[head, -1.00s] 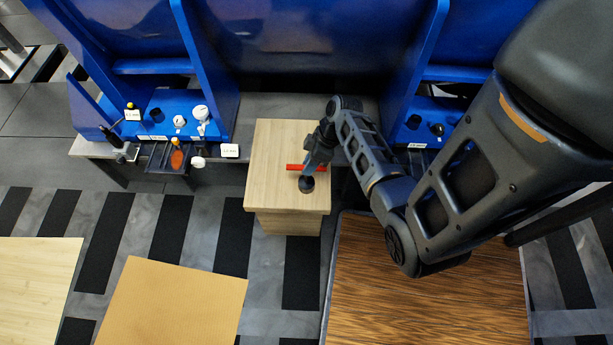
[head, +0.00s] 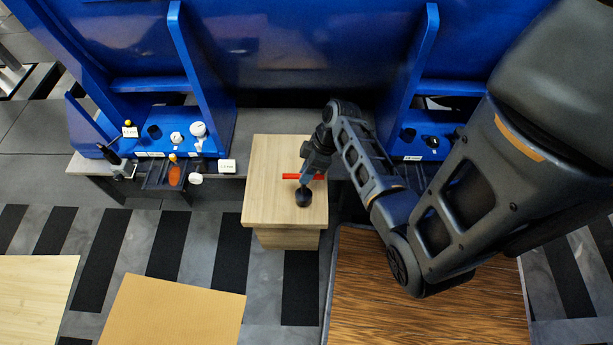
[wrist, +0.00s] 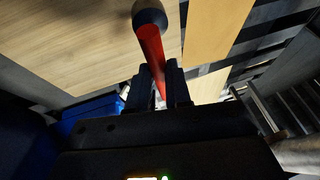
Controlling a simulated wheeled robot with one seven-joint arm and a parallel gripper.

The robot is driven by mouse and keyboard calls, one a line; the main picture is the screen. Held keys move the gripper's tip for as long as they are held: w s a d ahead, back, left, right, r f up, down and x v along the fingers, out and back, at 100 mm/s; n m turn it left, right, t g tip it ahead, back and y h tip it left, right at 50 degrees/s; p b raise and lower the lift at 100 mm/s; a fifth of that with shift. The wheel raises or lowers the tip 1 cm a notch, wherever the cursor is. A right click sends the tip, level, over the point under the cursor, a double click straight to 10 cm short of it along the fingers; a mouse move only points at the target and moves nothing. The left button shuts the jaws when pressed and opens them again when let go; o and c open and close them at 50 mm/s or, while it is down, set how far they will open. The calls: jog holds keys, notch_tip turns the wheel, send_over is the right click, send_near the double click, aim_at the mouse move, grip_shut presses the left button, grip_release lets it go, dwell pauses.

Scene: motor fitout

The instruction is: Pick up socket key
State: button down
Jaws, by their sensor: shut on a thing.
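The socket key (head: 291,176) has a red bar and a dark rounded end (head: 303,198), and it is over the wooden block (head: 265,190) in the head view. My gripper (head: 308,177) is shut on it, reaching in from the upper right. In the wrist view, the red bar (wrist: 151,45) runs between my two dark fingers (wrist: 162,85), with the dark round end at the top of the picture. The fingers hide part of the bar. Whether the key touches the block top is hard to tell.
A blue frame (head: 300,50) stands behind the block. A shelf with gauges (head: 198,130) and a dark tray with an orange-handled tool (head: 175,174) is to the left. A dark wood-grain surface (head: 430,315) lies at front right, and tan boards (head: 175,312) at front left.

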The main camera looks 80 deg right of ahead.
jog(key=d+r, duration=0.7)
jog(key=d, duration=0.4)
jog(key=shift+s+d+r+b, duration=0.35)
jog(key=shift+s+r+b, duration=0.05)
jog(key=shift+s, duration=0.05)
dwell(0.8)
